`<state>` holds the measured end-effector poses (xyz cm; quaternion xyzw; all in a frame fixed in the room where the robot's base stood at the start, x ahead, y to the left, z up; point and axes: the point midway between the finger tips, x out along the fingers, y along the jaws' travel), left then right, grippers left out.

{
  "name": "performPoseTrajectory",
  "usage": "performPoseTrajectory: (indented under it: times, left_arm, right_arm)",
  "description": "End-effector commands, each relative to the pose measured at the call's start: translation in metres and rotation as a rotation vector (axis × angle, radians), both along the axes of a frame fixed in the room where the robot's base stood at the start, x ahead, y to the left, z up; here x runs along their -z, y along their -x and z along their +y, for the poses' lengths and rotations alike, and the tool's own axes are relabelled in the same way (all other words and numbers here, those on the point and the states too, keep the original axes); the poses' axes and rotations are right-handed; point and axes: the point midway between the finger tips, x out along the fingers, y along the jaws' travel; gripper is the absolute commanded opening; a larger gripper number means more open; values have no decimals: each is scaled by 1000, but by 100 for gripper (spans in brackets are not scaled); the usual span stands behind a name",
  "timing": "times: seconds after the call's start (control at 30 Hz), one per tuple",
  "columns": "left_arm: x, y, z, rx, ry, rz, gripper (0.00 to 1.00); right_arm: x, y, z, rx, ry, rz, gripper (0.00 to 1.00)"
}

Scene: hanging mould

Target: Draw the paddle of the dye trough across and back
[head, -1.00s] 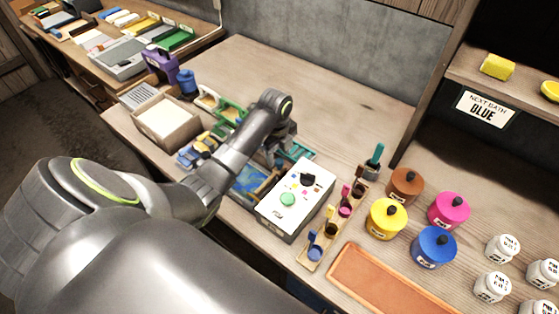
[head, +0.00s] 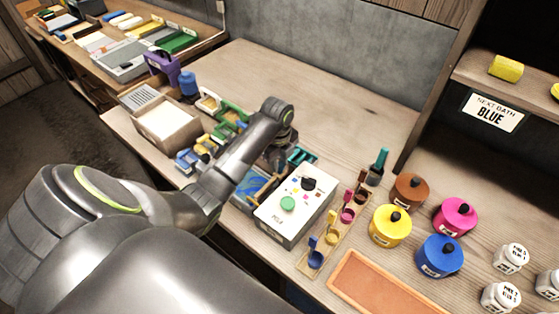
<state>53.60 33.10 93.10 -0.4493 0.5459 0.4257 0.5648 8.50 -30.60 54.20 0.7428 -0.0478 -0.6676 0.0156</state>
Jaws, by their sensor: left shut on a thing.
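The dye trough (head: 250,187) shows as a low basin with blue liquid, behind and left of a white control box. My left arm reaches across it and covers much of it. My left gripper (head: 277,158) is at the trough's far side, its fingers mostly hidden behind my wrist. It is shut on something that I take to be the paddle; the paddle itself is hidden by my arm. A teal piece (head: 301,156) shows just right of the gripper. My right gripper is not in view.
The white control box (head: 293,205) with a green button stands close right of the trough. A rack of coloured scoops (head: 332,237), lidded dye pots (head: 390,226) and a terracotta tray (head: 383,284) lie further right. A box (head: 168,121) stands left.

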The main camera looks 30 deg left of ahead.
Motion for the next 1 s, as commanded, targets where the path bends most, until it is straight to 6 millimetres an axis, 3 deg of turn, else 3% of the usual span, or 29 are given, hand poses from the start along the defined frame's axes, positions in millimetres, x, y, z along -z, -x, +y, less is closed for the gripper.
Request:
performPoseTrajectory:
  times: [0.27, 0.67, 1.0]
  left_arm:
    - [0, 0, 3, -1, -1, 2, 0]
    - [1, -7, 85, -2, -5, 2, 0]
    - [0, -8, 96, -2, -5, -1, 0]
  right_arm:
    - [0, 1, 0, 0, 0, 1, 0]
    - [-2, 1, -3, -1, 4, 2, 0]
    - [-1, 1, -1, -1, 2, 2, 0]
